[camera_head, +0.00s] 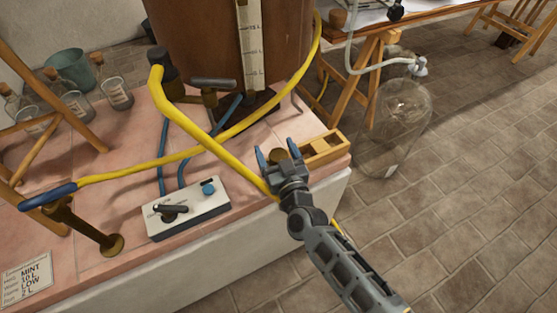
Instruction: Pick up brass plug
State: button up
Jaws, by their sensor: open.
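My gripper (280,155) reaches in from the lower right, over the right end of the pink tiled counter. Its two blue-tipped fingers are spread apart. A small round brownish-brass piece (279,155), which looks like the brass plug, shows between the fingers. I cannot tell whether the fingers touch it. Its lower part is hidden by the gripper's body. A small open wooden box (335,148) with compartments lies just right of the fingers, and its left end is partly hidden by my gripper.
A yellow hose (190,125) crosses the counter (120,160) and passes by my gripper. A large brown vessel (200,40) stands behind. A white control box (186,209) with a lever sits left. A glass carboy (397,120) stands on the floor right.

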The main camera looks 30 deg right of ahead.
jog(key=shift+c, duration=0.3)
jog(key=c, duration=1.1)
jog(key=shift+r+p, duration=0.35)
jog(key=shift+r, duration=0.15)
notch_tip(320, 180, up, 3)
jog(key=shift+r+p, duration=0.15)
jog(key=shift+p, duration=0.95)
jog(key=s+d+r, duration=0.2)
jog(key=d, duration=0.1)
jog(key=s+d+r+b, duration=0.1)
jog(key=s+d+r, duration=0.1)
jog(key=d, duration=0.1)
jog(key=s+d+r+b, duration=0.1)
jog(key=s+d+r, duration=0.1)
jog(key=s+d, duration=0.1)
jog(key=shift+s+d+r, duration=0.1)
jog(key=shift+r, duration=0.3)
